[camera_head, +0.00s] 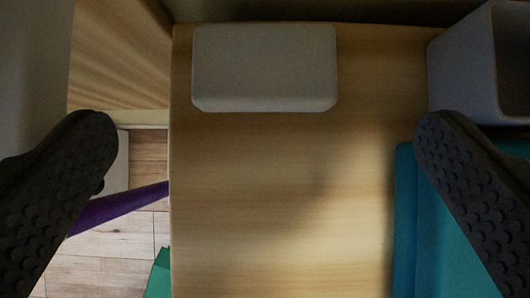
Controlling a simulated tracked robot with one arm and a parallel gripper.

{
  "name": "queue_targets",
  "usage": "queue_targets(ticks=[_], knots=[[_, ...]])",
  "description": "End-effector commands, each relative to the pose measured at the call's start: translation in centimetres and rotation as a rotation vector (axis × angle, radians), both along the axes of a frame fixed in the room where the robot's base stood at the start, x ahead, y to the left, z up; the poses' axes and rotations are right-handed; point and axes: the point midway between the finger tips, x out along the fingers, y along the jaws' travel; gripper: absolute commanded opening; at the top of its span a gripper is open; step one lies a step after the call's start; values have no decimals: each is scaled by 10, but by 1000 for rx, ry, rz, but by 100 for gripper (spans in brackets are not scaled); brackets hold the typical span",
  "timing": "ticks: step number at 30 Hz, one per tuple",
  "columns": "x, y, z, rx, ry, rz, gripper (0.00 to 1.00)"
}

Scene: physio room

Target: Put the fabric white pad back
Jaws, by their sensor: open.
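A white pad (265,68) with rounded corners lies on the pale wooden surface (285,190), near its far edge and left of the middle. My gripper (265,135) is open, with one dark, bumpy finger at the left and one at the right of the picture. Nothing is between the fingertips except the view of the wood. The pad shows ahead of the fingertips and is not held. How high the fingers are above the surface I cannot tell.
A pale open box (462,90) stands at the far right. A teal item (407,230) lies at the right, partly behind my right finger. At the left, a purple strip (125,205) and a green piece (160,275) show over the plank floor (115,255). The middle wood is clear.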

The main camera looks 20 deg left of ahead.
Motion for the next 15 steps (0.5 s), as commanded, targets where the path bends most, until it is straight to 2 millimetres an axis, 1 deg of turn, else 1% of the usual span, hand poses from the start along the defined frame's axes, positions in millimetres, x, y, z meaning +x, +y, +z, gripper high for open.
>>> queue_targets(ticks=[1,6,9,15], knots=[[-5,-2,9,0,-3,0,98],[-19,-5,23,0,1,1,98],[-24,-7,28,-1,3,1,98],[-27,-8,32,-1,3,1,98]])
